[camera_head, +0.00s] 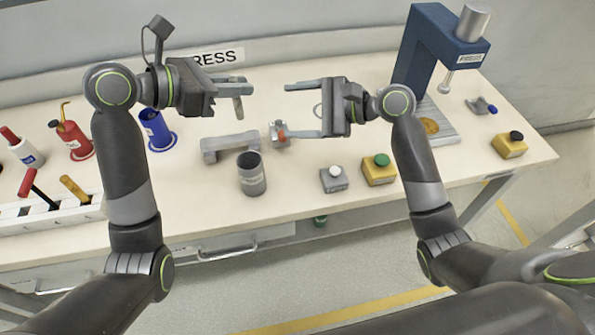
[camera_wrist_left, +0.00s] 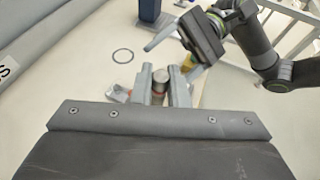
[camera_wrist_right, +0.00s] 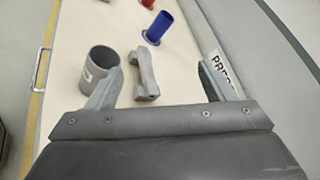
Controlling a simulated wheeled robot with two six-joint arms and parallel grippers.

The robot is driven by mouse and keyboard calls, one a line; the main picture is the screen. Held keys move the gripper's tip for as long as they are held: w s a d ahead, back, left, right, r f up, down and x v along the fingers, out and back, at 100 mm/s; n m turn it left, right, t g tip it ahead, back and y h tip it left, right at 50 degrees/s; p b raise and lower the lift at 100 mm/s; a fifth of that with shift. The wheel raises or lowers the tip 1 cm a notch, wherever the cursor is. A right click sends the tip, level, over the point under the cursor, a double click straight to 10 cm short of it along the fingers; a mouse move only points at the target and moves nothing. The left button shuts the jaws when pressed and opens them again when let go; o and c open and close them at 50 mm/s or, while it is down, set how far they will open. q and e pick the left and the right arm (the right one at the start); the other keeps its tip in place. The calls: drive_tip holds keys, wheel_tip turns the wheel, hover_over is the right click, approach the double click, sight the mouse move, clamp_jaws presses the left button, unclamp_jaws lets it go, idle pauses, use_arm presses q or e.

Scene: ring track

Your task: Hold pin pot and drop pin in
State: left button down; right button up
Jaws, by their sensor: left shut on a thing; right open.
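The pin pot (camera_head: 252,180) is a dark grey, open-topped cup with a label, upright near the front edge of the table. It also shows in the right wrist view (camera_wrist_right: 95,75). My left gripper (camera_head: 240,88) is shut on a small grey pin (camera_head: 238,107), held above the table behind the pot. The pin shows between the fingers in the left wrist view (camera_wrist_left: 160,78). My right gripper (camera_head: 288,110) is open and empty, its fingers pointing left, behind and right of the pot. The pot's inside bottom is not clear.
A grey bar-shaped block (camera_head: 229,143) lies behind the pot. A grey button box (camera_head: 334,179) and a yellow one (camera_head: 379,169) stand to the right. A blue press (camera_head: 428,50) is at the back right. A blue holder (camera_head: 156,130) and a tool rack (camera_head: 50,213) are at left.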

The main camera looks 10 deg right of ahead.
drive_tip(key=s+a+r+g+y, duration=0.1)
drive_tip(key=s+a+r+y, duration=0.1)
drive_tip(key=s+a, duration=0.1)
drive_tip(key=m+h, duration=0.3)
drive_tip(key=m, duration=0.5)
approach(262, 176)
drive_tip(key=shift+w+a+f+t, duration=0.25)
drive_tip(key=shift+w+a+t, duration=0.05)
drive_tip(key=shift+a, duration=0.2)
drive_tip(key=shift+a+f, duration=0.15)
drive_tip(key=shift+f, duration=0.1)
drive_tip(key=x, duration=1.1)
drive_tip(key=shift+w+a+f, duration=0.1)
drive_tip(key=shift+w+f, duration=0.05)
drive_tip(key=shift+f, duration=0.05)
drive_tip(key=c, duration=1.1)
drive_tip(key=shift+o, duration=0.2)
